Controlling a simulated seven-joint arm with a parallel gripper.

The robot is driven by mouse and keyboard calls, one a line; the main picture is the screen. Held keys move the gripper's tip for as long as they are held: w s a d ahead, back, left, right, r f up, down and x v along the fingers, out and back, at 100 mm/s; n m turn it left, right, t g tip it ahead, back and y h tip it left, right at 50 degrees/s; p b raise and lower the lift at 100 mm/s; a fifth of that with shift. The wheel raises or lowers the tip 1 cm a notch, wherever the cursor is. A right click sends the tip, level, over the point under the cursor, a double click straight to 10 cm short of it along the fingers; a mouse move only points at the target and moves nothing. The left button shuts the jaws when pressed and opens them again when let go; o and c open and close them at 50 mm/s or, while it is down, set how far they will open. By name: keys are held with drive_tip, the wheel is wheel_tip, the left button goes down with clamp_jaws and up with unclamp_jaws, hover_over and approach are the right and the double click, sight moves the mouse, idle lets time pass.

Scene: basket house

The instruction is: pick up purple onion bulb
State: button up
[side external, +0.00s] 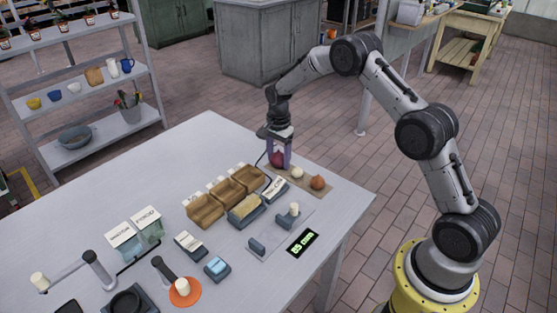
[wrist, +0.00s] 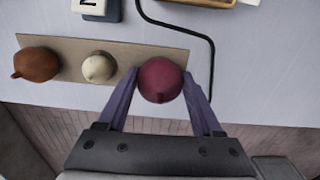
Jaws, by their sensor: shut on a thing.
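The purple onion bulb (wrist: 160,80) is round and dark red-purple. It sits between the two purple fingers of my gripper (wrist: 163,92) in the wrist view, at the right end of a flat tan board (wrist: 72,44). My gripper is shut on it, with a finger at each side. In the side external view the onion (side external: 277,160) shows between the fingers of my gripper (side external: 278,158), at the board's far end. I cannot tell whether the onion still touches the board. A white bulb (wrist: 98,67) and a brown bulb (wrist: 36,64) lie on the same board.
Three wooden bins (side external: 206,210) stand to the left of the board on the grey table (side external: 160,170). A black cable (wrist: 211,60) runs close beside the onion. A display reading "85 mm" (side external: 303,242) lies nearer the camera. The table's far edge is close to the board.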

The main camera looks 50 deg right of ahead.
drive_tip(key=shift+c, duration=1)
drive_tip(key=shift+r, duration=0.1)
